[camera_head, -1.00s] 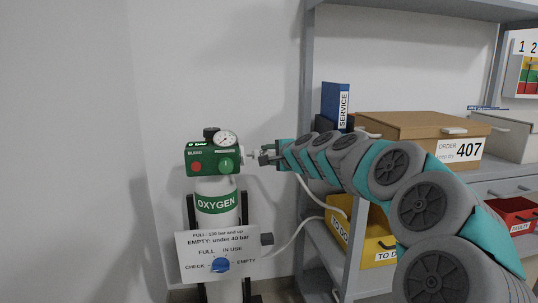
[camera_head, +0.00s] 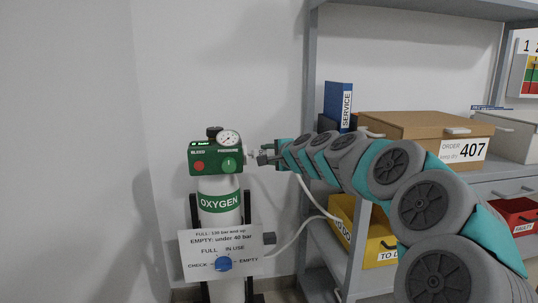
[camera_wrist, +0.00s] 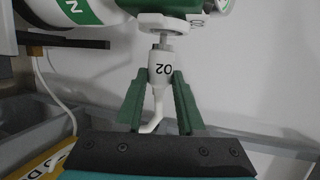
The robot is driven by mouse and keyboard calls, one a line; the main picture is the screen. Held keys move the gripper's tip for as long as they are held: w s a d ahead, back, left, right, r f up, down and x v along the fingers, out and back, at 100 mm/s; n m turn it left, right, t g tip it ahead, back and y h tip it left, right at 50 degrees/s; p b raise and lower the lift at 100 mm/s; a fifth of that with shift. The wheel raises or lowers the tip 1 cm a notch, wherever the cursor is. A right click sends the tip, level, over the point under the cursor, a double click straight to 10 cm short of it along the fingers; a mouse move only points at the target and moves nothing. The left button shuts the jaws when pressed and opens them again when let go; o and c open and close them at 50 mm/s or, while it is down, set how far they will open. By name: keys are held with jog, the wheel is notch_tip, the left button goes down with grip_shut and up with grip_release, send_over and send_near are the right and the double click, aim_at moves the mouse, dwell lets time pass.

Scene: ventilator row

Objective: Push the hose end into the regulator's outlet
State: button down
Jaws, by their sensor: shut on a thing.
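The green regulator (camera_head: 216,158) with a round gauge sits on top of the white oxygen cylinder (camera_head: 218,187). Its pale outlet (camera_head: 250,158) faces right; in the wrist view the outlet (camera_wrist: 163,22) is a white nut at the top. My gripper (camera_head: 264,157) is close beside the outlet. In the wrist view its green fingers (camera_wrist: 159,85) are shut on the white hose end (camera_wrist: 161,66), marked O2. The hose end's thin metal tip reaches the nut, roughly in line with it. I cannot tell how deep it sits. The white hose (camera_head: 309,192) hangs below my gripper.
A white sign with a blue knob (camera_head: 223,264) stands before the cylinder. To the right, a grey shelf post (camera_head: 309,90) stands behind my arm. The shelves hold a yellow bin (camera_head: 376,252), a blue binder (camera_head: 337,101) and a cardboard box (camera_head: 410,127). The wall above the regulator is clear.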

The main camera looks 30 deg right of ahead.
jog(key=shift+w+a, duration=0.15)
jog(key=shift+a, duration=0.55)
dwell(0.7)
jog(key=shift+c, duration=2.2)
grip_release()
jog(key=shift+a, duration=0.1)
